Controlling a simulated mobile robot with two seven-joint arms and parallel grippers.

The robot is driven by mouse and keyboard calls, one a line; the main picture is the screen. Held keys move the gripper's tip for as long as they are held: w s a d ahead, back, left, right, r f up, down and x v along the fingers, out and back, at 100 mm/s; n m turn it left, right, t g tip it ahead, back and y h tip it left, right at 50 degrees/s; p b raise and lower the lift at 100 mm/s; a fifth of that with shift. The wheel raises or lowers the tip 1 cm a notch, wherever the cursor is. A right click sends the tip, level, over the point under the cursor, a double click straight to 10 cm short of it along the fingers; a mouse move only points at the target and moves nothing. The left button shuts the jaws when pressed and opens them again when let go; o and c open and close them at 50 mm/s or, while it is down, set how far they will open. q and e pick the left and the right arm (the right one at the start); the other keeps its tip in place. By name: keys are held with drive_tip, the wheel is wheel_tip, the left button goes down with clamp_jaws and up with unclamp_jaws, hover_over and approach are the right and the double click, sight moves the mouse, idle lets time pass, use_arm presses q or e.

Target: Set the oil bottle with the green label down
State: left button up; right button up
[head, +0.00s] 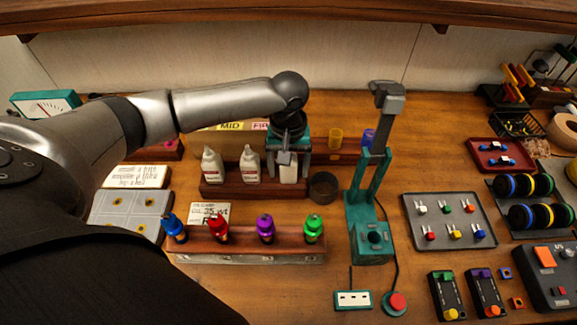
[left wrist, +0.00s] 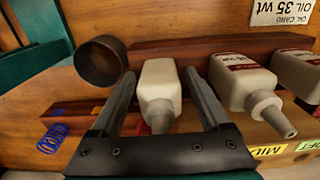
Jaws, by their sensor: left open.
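Three white oil bottles stand in a row at a dark red wooden rack (head: 238,190). The left bottle (head: 213,166) and the middle bottle (head: 250,166) show dark red labels. The right bottle (head: 288,174) is partly hidden under my left gripper (head: 287,159), and its label cannot be seen. In the left wrist view this bottle (left wrist: 159,88) sits between the two fingers of my left gripper (left wrist: 161,78), with a visible gap on each side. The left gripper is open. My right gripper is not in view.
A dark round cup (head: 323,187) stands just right of the rack. A green stand (head: 370,225) rises further right. A wooden holder with several coloured bottles (head: 245,246) is in front. An oil card (head: 211,213) lies between the rack and that holder.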

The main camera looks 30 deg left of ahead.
use_arm(q)
drive_tip(key=shift+r, duration=0.1)
wheel_tip(320, 180, up, 12)
drive_tip(key=shift+r+p, duration=0.1)
drive_tip(key=shift+p, duration=0.7)
